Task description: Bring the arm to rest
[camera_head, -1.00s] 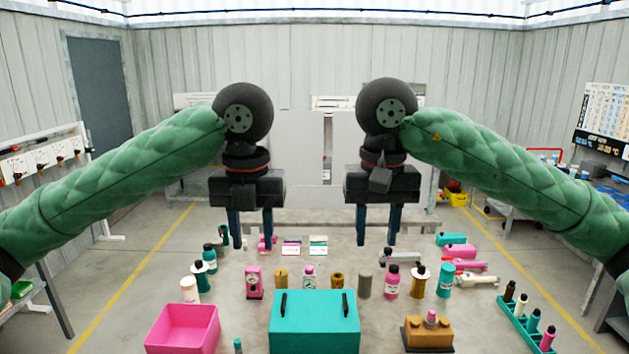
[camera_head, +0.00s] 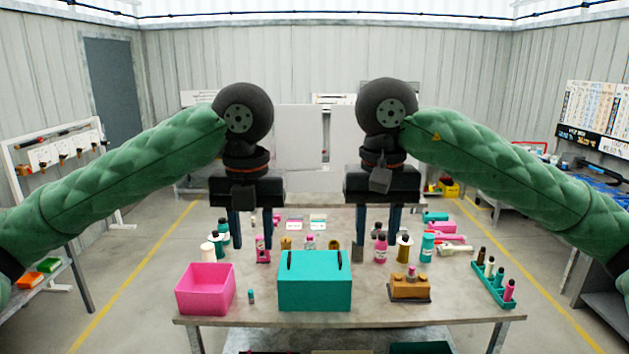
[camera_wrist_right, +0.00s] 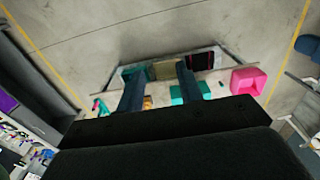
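My left gripper (camera_head: 247,231) hangs fingers down in the head view, in front of the far part of the table. Its two blue fingers stand apart with nothing seen between them. My right gripper (camera_head: 376,235) hangs the same way to its right, fingers also apart and empty. In the right wrist view, the right fingers (camera_wrist_right: 157,88) stand apart. Both arms are bent and held symmetrically above the table (camera_head: 420,314), clear of the objects.
A pink bin (camera_head: 206,306), a teal box (camera_head: 315,296), a brown block (camera_head: 409,288) and a teal rack (camera_head: 492,288) stand along the table's near side. Several bottles stand behind them. The front table edge is bare.

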